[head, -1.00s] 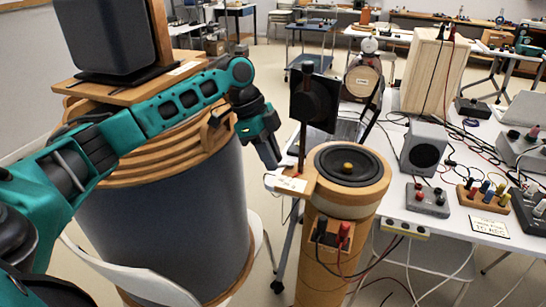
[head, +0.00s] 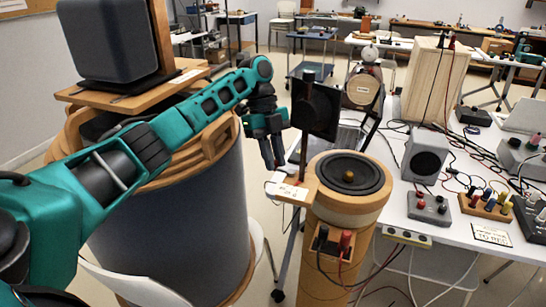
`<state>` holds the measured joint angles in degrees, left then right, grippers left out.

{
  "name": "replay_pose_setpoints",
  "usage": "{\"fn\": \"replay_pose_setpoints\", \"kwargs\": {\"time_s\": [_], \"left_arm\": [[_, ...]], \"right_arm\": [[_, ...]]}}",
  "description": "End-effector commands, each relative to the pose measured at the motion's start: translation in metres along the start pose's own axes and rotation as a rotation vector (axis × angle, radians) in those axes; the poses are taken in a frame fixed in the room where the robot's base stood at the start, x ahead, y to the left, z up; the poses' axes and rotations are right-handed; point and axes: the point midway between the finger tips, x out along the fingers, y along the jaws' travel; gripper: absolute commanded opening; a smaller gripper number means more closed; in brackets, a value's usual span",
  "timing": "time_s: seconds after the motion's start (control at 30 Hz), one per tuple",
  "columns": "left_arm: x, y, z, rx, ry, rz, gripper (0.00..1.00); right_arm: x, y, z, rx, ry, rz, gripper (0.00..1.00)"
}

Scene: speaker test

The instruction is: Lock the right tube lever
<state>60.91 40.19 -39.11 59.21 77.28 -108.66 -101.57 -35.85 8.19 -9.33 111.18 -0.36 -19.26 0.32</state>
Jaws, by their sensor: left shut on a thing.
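The wooden tube (head: 347,205) stands upright right of centre, with a round black speaker cone (head: 350,172) on its top. A thin upright post with a square black plate (head: 316,110) rises at its left side, above a small wooden ledge with a white label (head: 292,191). I cannot tell which part is the lever. My left gripper (head: 273,164) points down just left of the post, its fingers close together. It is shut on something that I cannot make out. My right gripper is not in view.
A large dark drum (head: 180,225) with wooden rings stands at left, bearing a dark speaker box (head: 107,38). The white table (head: 450,222) at right carries a grey speaker (head: 424,153), terminal boxes and loose cables. Cables also hang by the tube's terminals (head: 334,242).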

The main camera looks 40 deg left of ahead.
Motion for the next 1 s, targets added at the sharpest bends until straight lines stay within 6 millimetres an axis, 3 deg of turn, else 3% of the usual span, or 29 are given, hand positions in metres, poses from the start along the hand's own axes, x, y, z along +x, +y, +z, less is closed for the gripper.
{"fn": "replay_pose_setpoints", "kwargs": {"time_s": [0.47,0.5,0.73,1.0], "left_arm": [[-0.0009,-0.0010,0.0002,0.013,-0.002,0.003,0.00],[-0.0009,-0.0010,0.0002,0.013,-0.002,0.002,0.22],[-0.0006,-0.0008,0.0003,0.012,-0.002,0.003,0.44],[-0.0017,-0.0007,0.0005,0.011,-0.002,0.004,0.45]], "right_arm": [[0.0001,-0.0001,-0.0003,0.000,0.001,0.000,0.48],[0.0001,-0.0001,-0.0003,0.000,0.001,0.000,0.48],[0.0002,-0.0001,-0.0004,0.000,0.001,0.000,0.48],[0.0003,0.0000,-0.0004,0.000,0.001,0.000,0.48]]}}
